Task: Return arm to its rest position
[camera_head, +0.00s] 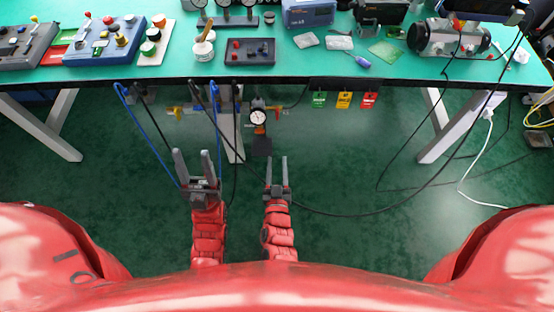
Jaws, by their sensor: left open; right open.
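My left gripper (197,164) is open and empty, with its two fingers pointing up the picture toward the bench. My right gripper (277,170) is also open and empty, a short way to its right and pointing the same way. Both show over the green floor in front of the bench's near edge. The valve positioner cannot be told for certain; a device with a round white gauge (258,117) hangs below the bench edge, above my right gripper in the picture. Neither gripper appears to hold anything.
Blue and black hoses (152,135) hang from the bench edge close to my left gripper. The green bench top (290,66) carries control boxes, gauges and tools. Coloured tags (344,100) hang at its front. A black cable (370,212) loops across the right. Floor (350,180) there is mostly clear.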

